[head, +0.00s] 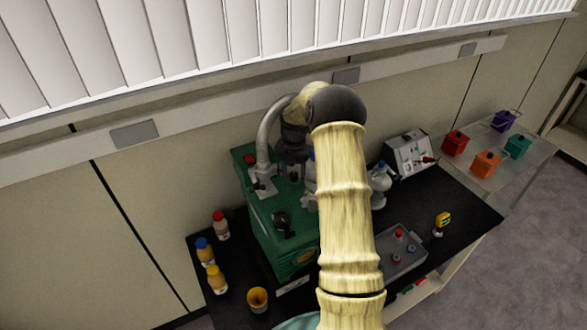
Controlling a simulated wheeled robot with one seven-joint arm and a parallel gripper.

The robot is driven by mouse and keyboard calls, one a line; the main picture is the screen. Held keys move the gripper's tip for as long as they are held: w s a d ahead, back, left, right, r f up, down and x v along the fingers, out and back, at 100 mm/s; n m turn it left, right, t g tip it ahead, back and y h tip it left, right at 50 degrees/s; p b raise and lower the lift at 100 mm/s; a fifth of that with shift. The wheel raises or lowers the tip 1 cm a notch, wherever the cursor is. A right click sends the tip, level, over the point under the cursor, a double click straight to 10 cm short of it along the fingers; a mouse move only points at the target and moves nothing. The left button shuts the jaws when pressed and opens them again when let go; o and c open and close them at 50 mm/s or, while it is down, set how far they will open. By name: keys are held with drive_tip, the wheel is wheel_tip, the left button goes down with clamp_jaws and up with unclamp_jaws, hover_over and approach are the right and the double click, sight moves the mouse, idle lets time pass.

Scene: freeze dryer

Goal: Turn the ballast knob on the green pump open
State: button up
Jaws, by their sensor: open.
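The green pump (280,238) is a boxy green unit on the black bench, left of my arm. A black knob-like part (281,222) sits on its top near the front. A small red part (250,158) is on its top at the back left. I cannot tell which of these is the ballast knob, or its setting. A grey hose (266,145) rises from a fitting on the pump.
Right of my arm are a grey tray (402,262), a yellow handheld device (441,223) and a white instrument (410,154). Coloured boxes (485,163) stand on a side shelf.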

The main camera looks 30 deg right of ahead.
drive_tip(key=shift+f, duration=0.15)
drive_tip(key=c, duration=1)
drive_tip(key=shift+m, duration=0.4)
drive_tip(key=m+b, duration=0.2)
drive_tip(key=m, duration=0.2)
drive_tip(key=m+b, duration=0.1)
drive_tip(key=m, duration=0.4)
drive_tip(key=shift+m, duration=0.3)
